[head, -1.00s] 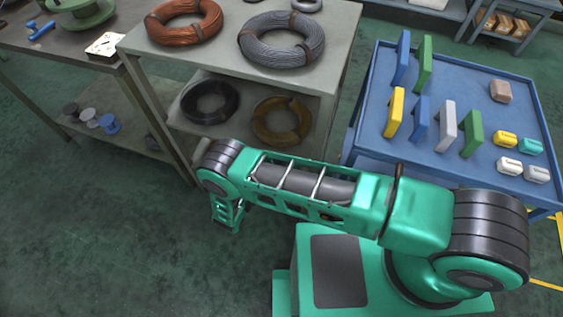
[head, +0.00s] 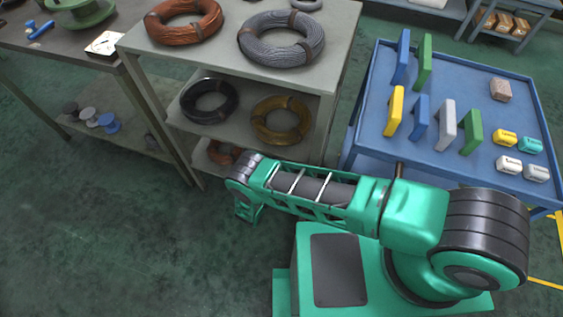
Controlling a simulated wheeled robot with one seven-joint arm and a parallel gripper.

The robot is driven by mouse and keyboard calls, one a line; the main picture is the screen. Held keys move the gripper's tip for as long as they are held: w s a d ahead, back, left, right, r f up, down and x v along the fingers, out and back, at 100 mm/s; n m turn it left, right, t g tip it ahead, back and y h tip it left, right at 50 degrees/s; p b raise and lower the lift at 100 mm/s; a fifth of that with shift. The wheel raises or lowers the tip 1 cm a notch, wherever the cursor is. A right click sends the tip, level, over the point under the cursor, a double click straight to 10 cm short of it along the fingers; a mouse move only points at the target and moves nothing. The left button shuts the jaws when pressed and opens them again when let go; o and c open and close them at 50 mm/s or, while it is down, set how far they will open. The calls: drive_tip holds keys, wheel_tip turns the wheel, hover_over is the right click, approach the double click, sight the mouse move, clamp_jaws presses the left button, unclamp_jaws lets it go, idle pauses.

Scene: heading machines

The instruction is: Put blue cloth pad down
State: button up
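No thing that I can clearly tell as a blue cloth pad shows. Two upright blue slabs stand on the blue cart (head: 375,115): a tall blue slab (head: 401,60) at the back left and a shorter blue slab (head: 420,118) in the middle row. I cannot tell whether either is cloth. My green arm reaches left across the front of the shelves and bends downward at its far joint. My gripper is out of sight beyond that bend, so whether it holds anything is hidden.
A grey shelf unit (head: 215,55) holds wire coils, including a copper coil (head: 183,20) and a grey coil (head: 281,38). A dark workbench (head: 30,50) stands at the left. The green floor (head: 110,240) at lower left is clear.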

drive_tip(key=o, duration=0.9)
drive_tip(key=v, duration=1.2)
